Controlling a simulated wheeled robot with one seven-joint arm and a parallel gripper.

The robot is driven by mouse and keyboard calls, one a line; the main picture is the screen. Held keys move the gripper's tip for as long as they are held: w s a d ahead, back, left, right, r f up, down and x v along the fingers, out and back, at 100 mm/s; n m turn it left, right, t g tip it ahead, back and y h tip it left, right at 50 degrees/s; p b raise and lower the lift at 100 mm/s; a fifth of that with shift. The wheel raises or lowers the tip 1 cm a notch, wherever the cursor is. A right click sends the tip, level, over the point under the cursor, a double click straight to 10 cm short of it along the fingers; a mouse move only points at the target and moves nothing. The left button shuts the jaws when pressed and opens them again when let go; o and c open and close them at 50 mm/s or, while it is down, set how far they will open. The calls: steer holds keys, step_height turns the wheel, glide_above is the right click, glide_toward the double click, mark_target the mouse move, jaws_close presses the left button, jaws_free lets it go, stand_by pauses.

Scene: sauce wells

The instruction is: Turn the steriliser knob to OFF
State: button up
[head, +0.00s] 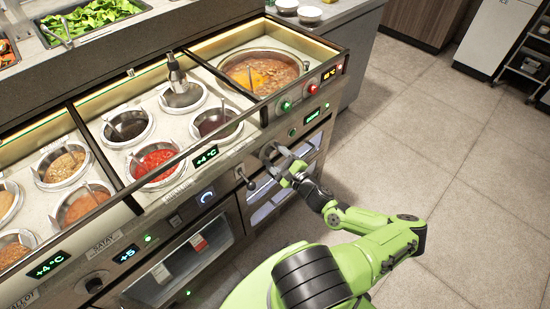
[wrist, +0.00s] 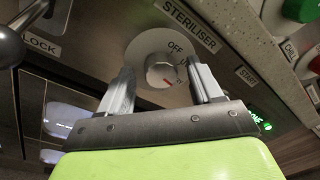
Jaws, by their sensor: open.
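The steriliser knob (wrist: 165,72) is a light round knob on a pale dial plate under the STERILISER label (wrist: 190,25) in the wrist view. OFF is printed at the top of the dial. A red mark on the knob's face points to the lower right, away from OFF. My gripper (wrist: 162,88) is open, with one finger on each side of the knob. I cannot tell whether either finger touches it. In the head view my gripper (head: 286,168) is at the counter's front panel, and the pale dial shows just beyond it, partly hidden.
A ball-ended lever (wrist: 10,45) by the LOCK label (wrist: 41,45) is left of the knob. A green button (wrist: 300,9) and a START label (wrist: 246,76) are to its right. Sauce wells (head: 154,162) line the counter above. The tiled floor (head: 440,150) at right is clear.

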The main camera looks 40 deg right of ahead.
steer(key=shift+w, duration=0.1)
steer(key=c, duration=1.1)
steer(key=shift+o, duration=0.2)
steer(key=n, duration=0.4)
steer(key=shift+n, duration=0.3)
steer(key=n, duration=0.5)
steer(key=shift+f+n+t+y, duration=0.15)
steer(key=shift+n+t+y, duration=0.15)
steer(key=shift+n, duration=0.1)
steer(key=n, duration=0.5)
steer(key=shift+n+y, duration=0.4)
steer(key=n, duration=0.4)
steer(key=shift+d, duration=0.15)
steer(key=shift+f+n+y, duration=0.1)
steer(key=shift+n+y, duration=0.2)
steer(key=shift+n, duration=0.2)
